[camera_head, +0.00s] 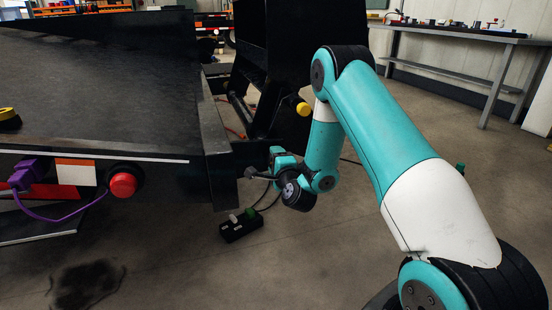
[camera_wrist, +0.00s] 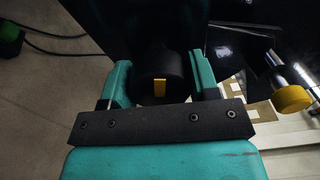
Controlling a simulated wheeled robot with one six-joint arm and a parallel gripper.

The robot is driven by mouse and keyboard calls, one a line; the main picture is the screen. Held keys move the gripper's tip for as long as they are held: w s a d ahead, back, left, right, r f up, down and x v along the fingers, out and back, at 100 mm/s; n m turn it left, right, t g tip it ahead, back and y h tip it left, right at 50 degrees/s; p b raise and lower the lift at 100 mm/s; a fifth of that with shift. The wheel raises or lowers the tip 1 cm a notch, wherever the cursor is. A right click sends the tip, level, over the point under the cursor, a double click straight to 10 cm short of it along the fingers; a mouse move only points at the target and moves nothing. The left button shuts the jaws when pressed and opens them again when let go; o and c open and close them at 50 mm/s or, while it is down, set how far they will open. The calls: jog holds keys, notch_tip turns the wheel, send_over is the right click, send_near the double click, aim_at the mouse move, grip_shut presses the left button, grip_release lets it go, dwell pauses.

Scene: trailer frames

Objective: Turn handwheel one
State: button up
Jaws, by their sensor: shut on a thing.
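My gripper (camera_wrist: 160,78) is shut on a round black handwheel (camera_wrist: 160,65) with a yellow mark on its front, seen in the wrist view. One teal finger is on each side of it. I cannot read a number on the handwheel. In the head view, my gripper (camera_head: 274,160) is at the corner of the black trailer frame (camera_head: 215,160). The wheel cannot be made out clearly there.
A yellow knob (camera_head: 303,109) is close by on the trailer; it also shows in the wrist view (camera_wrist: 292,97). A red knob (camera_head: 123,185) and purple connector (camera_head: 35,172) are on the trailer's edge. A black switch box (camera_head: 241,227) lies on the floor below.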

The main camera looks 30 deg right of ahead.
jog(key=shift+n+p, duration=0.65)
jog(key=shift+n, duration=0.85)
jog(key=o, duration=0.9)
